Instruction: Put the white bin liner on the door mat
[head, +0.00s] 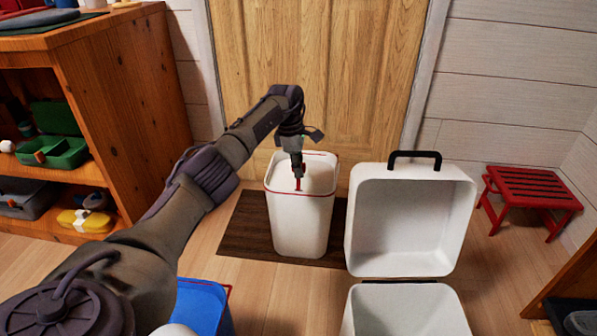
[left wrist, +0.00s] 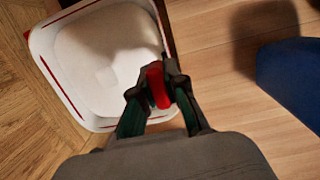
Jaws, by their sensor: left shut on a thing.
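The white bin liner (head: 301,225) is a tall, open white tub with a red rim, upright over the dark brown door mat (head: 240,228) in front of the wooden door. I cannot tell whether its base touches the mat. My left gripper (head: 298,178) points down at the liner's near rim and is shut on a red part there. In the left wrist view the fingers (left wrist: 157,92) close around this red piece, beside the liner's pale inside (left wrist: 100,55). The liner hides the middle of the mat. My right gripper is not in view.
A white box with its lid raised (head: 410,220) stands close to the liner's right. A blue container (head: 203,305) is at the lower left, partly behind my arm. A wooden shelf (head: 130,90) stands left, a red stool (head: 530,195) right.

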